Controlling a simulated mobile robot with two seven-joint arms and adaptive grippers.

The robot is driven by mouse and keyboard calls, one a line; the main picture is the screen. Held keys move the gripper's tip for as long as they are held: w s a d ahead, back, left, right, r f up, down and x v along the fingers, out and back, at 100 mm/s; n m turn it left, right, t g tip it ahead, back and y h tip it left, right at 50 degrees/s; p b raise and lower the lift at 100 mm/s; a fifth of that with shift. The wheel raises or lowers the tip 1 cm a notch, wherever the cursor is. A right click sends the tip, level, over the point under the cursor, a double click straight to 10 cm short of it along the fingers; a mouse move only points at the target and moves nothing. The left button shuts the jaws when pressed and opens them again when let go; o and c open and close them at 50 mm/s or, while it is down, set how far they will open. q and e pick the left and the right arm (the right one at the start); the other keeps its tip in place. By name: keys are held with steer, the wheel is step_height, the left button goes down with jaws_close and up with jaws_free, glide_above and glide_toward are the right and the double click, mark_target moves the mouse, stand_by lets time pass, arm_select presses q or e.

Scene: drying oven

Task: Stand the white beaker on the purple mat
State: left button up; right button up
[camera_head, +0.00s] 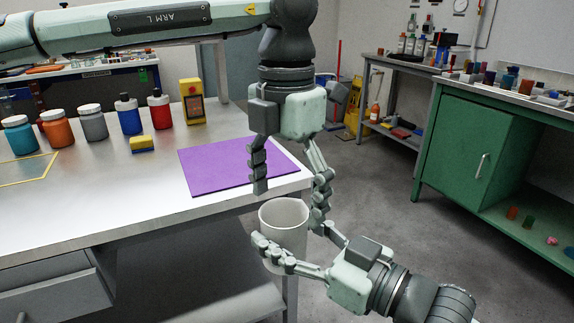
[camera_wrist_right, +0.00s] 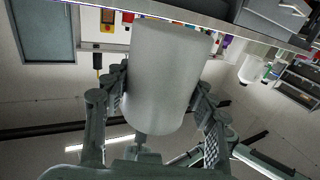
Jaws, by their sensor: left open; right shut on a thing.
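The white beaker (camera_head: 284,222) is held upright off the front corner of the table, in the air beside the table edge. My right gripper (camera_head: 290,248) is shut on it, with a finger on either side of its wall. In the right wrist view the beaker (camera_wrist_right: 163,75) fills the space between the fingers of my right gripper (camera_wrist_right: 160,95). The purple mat (camera_head: 225,166) lies flat and bare on the table near its right end. My left gripper (camera_head: 290,195) is open and points down just above the beaker's rim, its fingers apart on either side.
Several lidded jars and bottles, including an orange jar (camera_head: 56,128), stand along the table's back. A yellow and blue sponge (camera_head: 142,144) and a yellow device (camera_head: 193,102) are behind the mat. A green cabinet (camera_head: 470,150) stands to the right across open floor.

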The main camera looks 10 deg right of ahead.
arm_select(q)
step_height(320, 180, down, 6)
steer(key=shift+r, duration=0.1)
stand_by(0.4)
steer(key=shift+d, duration=0.1)
steer(key=c, duration=1.2)
steer(key=shift+c, duration=0.6)
arm_select(e)
steer(key=o, duration=1.2)
